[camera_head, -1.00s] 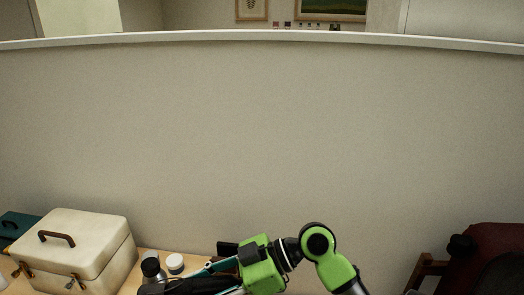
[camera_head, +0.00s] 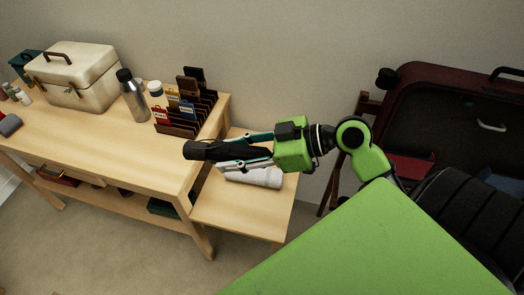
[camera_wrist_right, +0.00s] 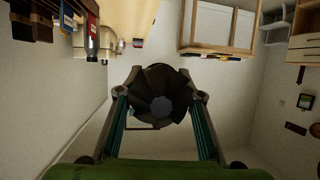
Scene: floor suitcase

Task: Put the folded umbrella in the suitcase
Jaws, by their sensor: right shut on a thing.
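The folded umbrella (camera_head: 200,151) is black. My right gripper (camera_head: 224,153) is shut on it and holds it above the side shelf, out to the left of my arm. In the right wrist view the umbrella (camera_wrist_right: 158,108) shows end-on between the two fingertips (camera_wrist_right: 160,94). The suitcase (camera_head: 440,112) stands open at the right, with a dark red-brown shell and a dark lining. It is apart from the umbrella, and my arm and body hide part of it. My left gripper is not in view.
A wooden table (camera_head: 90,140) at the left bears a cream case (camera_head: 75,80), a metal bottle (camera_head: 132,98), a white-capped jar (camera_head: 157,95) and a card rack (camera_head: 185,110). A white roll (camera_head: 255,178) lies on the lower side shelf (camera_head: 235,212). A wooden stand (camera_head: 365,108) shows beside the suitcase.

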